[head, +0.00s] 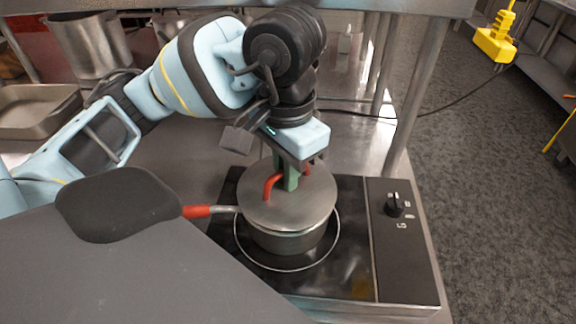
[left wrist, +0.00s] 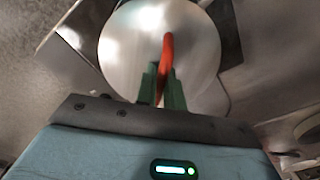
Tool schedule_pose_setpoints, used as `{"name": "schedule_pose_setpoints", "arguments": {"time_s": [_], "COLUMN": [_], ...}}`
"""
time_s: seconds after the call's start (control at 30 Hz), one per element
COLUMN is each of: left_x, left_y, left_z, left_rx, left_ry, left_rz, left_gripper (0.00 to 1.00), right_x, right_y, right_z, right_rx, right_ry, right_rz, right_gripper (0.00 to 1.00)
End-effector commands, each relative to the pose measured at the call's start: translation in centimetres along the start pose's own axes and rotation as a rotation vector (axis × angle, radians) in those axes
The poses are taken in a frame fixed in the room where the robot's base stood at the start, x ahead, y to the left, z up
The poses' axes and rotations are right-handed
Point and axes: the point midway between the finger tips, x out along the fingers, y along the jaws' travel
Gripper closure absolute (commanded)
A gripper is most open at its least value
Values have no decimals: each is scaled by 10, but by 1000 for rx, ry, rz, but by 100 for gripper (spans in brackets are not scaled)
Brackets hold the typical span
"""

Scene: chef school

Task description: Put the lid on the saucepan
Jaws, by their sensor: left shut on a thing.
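The steel saucepan (head: 285,243) stands on the black hob at the lower middle of the head view, its red-tipped handle (head: 198,211) pointing left. The round steel lid (head: 312,207) is at the saucepan's top and covers its opening. A thin gap or shadow shows under its rim, so I cannot tell if it is fully seated. My left gripper (head: 291,181) comes down from above and is shut on the lid's red handle (head: 270,186). In the left wrist view the lid (left wrist: 130,45) fills the top middle, with the red handle (left wrist: 167,58) between the green fingers (left wrist: 161,88). My right gripper is not in view.
The hob (head: 350,250) has a knob (head: 394,206) on its right panel. A steel tray (head: 40,112) and a steel pot (head: 90,48) stand at the back left. A table post (head: 410,90) rises behind the hob.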

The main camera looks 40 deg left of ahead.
Motion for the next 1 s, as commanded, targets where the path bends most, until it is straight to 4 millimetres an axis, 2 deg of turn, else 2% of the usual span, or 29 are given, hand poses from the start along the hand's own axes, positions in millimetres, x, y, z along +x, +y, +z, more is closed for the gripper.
{"name": "schedule_pose_setpoints", "arguments": {"time_s": [0.23, 0.27, 0.43, 0.77, 0.9, 1.0], "left_x": [4, 4, 4, 1, -15, -31], "left_y": [0, 0, 0, 0, 0, 0], "left_z": [0, 0, 0, 0, 0, -1], "left_rx": [0, 0, 0, -1, -1, -1], "left_ry": [2, 1, 2, 2, 8, 11], "left_rz": [0, 0, 0, -1, -2, -3], "left_gripper": [100, 89, 68, 68, 68, 68], "right_x": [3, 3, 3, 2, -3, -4], "right_y": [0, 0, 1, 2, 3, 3], "right_z": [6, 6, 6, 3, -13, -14], "right_rx": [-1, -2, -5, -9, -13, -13], "right_ry": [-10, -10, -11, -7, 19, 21], "right_rz": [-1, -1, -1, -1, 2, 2], "right_gripper": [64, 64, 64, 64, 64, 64]}}
